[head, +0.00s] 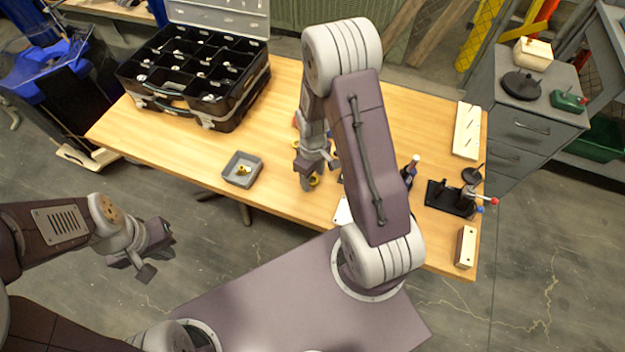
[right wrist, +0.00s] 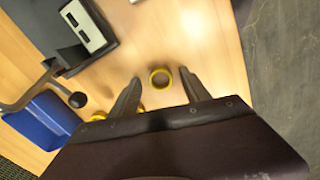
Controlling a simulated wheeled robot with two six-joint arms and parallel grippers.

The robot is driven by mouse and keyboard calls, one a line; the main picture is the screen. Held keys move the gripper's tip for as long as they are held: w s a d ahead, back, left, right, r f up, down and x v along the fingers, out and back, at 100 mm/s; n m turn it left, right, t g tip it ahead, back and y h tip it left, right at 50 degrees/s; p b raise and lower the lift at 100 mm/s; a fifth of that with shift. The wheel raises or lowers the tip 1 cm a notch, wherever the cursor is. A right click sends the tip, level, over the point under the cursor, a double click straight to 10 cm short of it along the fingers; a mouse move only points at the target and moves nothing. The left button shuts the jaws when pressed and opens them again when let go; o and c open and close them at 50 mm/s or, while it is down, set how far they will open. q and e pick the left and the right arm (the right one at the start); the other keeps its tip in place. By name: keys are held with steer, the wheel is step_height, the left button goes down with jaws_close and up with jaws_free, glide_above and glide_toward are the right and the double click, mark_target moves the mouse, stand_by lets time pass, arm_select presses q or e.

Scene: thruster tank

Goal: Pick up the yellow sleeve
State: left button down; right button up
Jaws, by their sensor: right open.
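Yellow sleeves, ring-shaped, lie on the wooden table under my right gripper. One yellow sleeve (right wrist: 160,78) shows in the right wrist view between the tips of my open right gripper (right wrist: 159,85); contact and height cannot be told. More yellow parts (right wrist: 97,116) lie to its left, partly hidden by a finger and the gripper body.
A grey tray (head: 233,181) with a small yellow and dark part stands left of my right gripper. A black compartment case (head: 228,118) is at the back left. A bottle (head: 411,170), a black fixture (head: 450,200) and pale blocks (head: 467,131) stand at the right.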

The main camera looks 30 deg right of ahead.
steer(key=shift+r, duration=0.1)
jaws_close()
steer(key=shift+r, duration=0.55)
step_height(320, 180, up, 3)
steer(key=shift+f+p, duration=0.1)
steer(key=shift+p, duration=0.2)
steer(key=s+r+b, duration=0.3)
steer(key=s+r, duration=0.4)
steer(key=s, duration=0.4)
steer(key=shift+s+d+b, duration=0.35)
steer(key=shift+s+d, duration=0.05)
